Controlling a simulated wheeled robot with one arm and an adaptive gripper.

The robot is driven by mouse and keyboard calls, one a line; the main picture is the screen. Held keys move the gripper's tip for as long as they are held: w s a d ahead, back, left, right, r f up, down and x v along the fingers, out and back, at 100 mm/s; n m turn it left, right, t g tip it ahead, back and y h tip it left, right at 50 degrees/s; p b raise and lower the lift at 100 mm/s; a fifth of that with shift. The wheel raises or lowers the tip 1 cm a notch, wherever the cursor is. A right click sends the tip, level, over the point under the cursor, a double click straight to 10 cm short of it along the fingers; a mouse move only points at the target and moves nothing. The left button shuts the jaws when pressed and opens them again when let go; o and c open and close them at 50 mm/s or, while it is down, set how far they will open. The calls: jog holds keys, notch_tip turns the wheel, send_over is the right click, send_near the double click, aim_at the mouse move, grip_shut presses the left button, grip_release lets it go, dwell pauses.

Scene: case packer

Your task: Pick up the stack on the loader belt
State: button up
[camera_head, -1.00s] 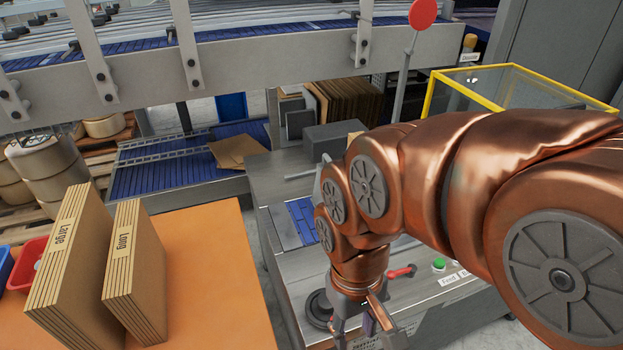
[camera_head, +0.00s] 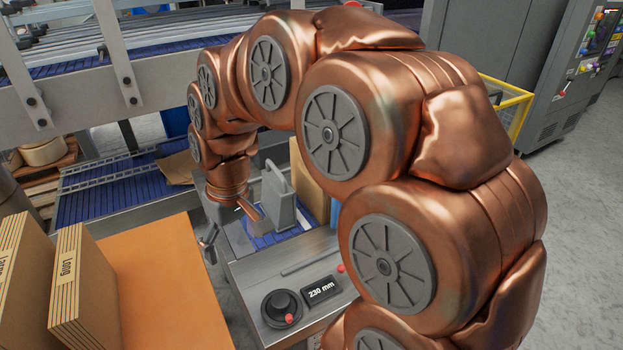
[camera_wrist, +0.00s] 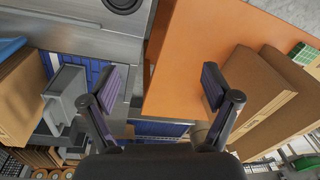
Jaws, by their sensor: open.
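The short blue loader belt (camera_head: 262,240) runs on the steel machine top, beside the orange table. A grey upright block with a handle (camera_head: 281,203) stands on it. Brown cardboard (camera_head: 308,180), seemingly the stack, stands upright behind the block, partly hidden by my arm. In the wrist view the cardboard (camera_wrist: 22,98) is at the left edge, beside the grey block (camera_wrist: 66,92) and belt (camera_wrist: 95,68). My gripper (camera_head: 229,226) is open and empty, pointing down near the gap between machine and table, left of the block. Its fingers (camera_wrist: 160,86) are spread wide.
Stacks marked Large (camera_head: 18,265) and Long (camera_head: 82,285) stand on the orange table (camera_head: 160,270). A knob (camera_head: 282,307) and a 230 mm display (camera_head: 321,290) are on the machine's front. A yellow-framed guard (camera_head: 515,100) stands behind my arm.

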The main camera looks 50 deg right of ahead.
jog(key=w+d+m+t, duration=0.2)
jog(key=w+d+t, duration=0.1)
jog(key=w+d, duration=1.3)
jog(key=d, duration=0.8)
jog(key=d+f+m+h+p, duration=0.1)
jog(key=d, duration=0.7)
jog(key=d+f+t+h, duration=0.1)
jog(key=d, duration=0.7)
jog(key=shift+s+f+m+p, duration=0.1)
jog(key=shift+s+m+p, duration=0.2)
jog(key=shift+s+m, duration=0.1)
jog(key=shift+p+x, duration=1.7)
jog(key=shift+x, duration=1.75)
jog(key=shift+w+d+f, duration=0.2)
jog(key=shift+f, duration=0.15)
jog(key=shift+f+b, duration=0.2)
jog(key=shift+b, duration=0.3)
jog(key=shift+c, duration=0.4)
